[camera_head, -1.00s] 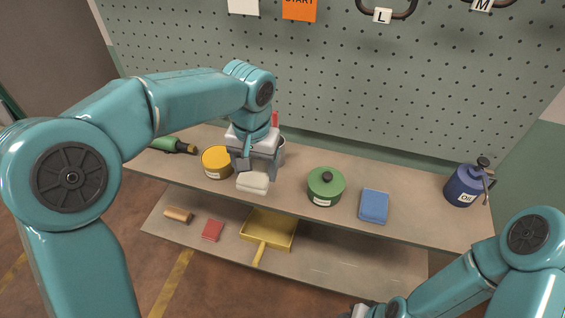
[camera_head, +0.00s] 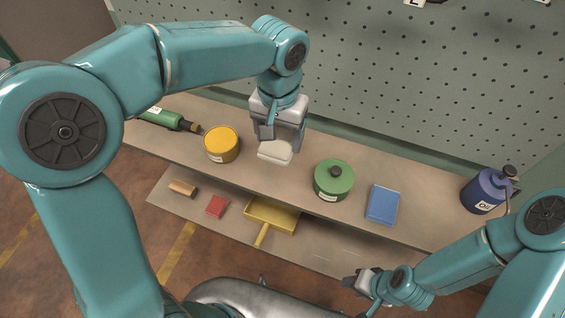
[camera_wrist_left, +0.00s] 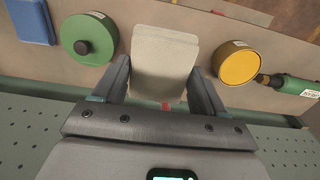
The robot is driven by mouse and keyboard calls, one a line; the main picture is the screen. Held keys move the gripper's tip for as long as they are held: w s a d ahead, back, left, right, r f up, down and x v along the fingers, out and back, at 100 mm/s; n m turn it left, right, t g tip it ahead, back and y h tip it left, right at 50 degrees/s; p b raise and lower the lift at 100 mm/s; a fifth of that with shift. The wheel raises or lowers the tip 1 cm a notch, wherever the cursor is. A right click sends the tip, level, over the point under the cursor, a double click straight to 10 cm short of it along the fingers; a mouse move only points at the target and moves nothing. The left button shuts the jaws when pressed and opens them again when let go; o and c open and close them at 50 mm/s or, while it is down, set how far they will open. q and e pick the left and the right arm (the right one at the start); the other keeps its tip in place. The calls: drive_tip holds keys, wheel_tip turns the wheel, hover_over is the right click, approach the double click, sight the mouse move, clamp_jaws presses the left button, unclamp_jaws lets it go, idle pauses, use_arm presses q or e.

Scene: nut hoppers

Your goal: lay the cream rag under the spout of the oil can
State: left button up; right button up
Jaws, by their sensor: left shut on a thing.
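The cream rag (camera_head: 275,151) is a small folded pad. My left gripper (camera_head: 277,138) is shut on it and holds it over the shelf, between the yellow tin and the green tin. The rag (camera_wrist_left: 163,58) also shows between the two fingers in the left wrist view. The blue oil can (camera_head: 483,192) stands upright at the right end of the shelf, with its thin spout at its right side. My right gripper (camera_head: 360,283) is low in front of the shelves, far from the rag; its fingers are too small to tell open from shut.
The upper shelf (camera_head: 420,222) also bears a green bottle (camera_head: 160,117), a yellow tin (camera_head: 221,146), a green tin (camera_head: 333,180) and a blue pad (camera_head: 383,204). A yellow dustpan (camera_head: 271,215), red block (camera_head: 217,206) and wooden block (camera_head: 183,188) lie on the lower shelf. A pegboard stands behind.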

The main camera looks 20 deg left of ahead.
use_arm(q)
drive_tip(key=f, duration=0.8)
drive_tip(key=shift+w+d+f, duration=0.15)
drive_tip(key=shift+w, duration=0.1)
drive_tip(key=shift+s+f, duration=0.2)
drive_tip(key=shift+f, duration=0.05)
drive_tip(key=f, duration=0.4)
drive_tip(key=shift+w+f+p, duration=0.25)
drive_tip(key=shift+w+p, duration=0.05)
drive_tip(key=shift+p, duration=0.1)
drive_tip(key=shift+s+r, duration=0.1)
drive_tip(key=shift+s, duration=0.2)
drive_tip(key=o, duration=1)
drive_tip(key=shift+w+f, duration=0.2)
drive_tip(key=shift+w, duration=0.05)
drive_tip(key=shift+o, duration=0.2)
drive_tip(key=shift+s+r, duration=0.1)
drive_tip(key=shift+s, duration=0.05)
